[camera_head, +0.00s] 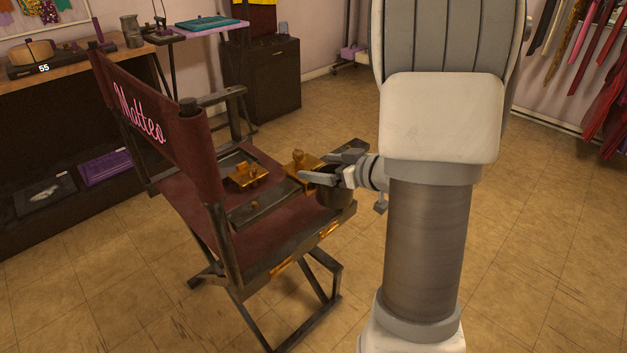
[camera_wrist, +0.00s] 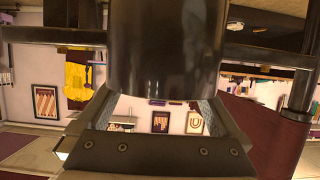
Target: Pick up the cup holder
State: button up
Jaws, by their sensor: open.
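The cup holder, a dark cylindrical cup (camera_head: 333,196), sits at the front right of the director's chair (camera_head: 165,125), by the armrest end. In the wrist view its glossy dark wall (camera_wrist: 165,55) fills the top middle, just beyond my fingers. My gripper (camera_head: 333,168) is open at the cup holder, with its fingers spread near its upper part. The fingers also show in the wrist view (camera_wrist: 160,106), one toward each side of the cylinder. I cannot tell whether they touch it. The gripper partly hides the cup holder's rim in the head view.
Brass pieces (camera_head: 245,176) sit on the chair beside the gripper. A dark shelf table (camera_head: 75,70) stands at the left, and a black cabinet (camera_head: 275,75) behind. Hanging clothes (camera_head: 605,100) are at the far right. The tiled floor (camera_head: 545,230) at right is clear.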

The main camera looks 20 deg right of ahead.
jog(key=shift+w+a+f, duration=0.15)
jog(key=shift+w+f, duration=0.1)
jog(key=shift+w, duration=0.4)
jog(key=shift+s, duration=0.1)
jog(key=c, duration=1.6)
jog(key=shift+f, duration=0.1)
jog(key=shift+s+f, duration=0.1)
jog(key=shift+f, duration=0.1)
jog(key=shift+r, duration=0.1)
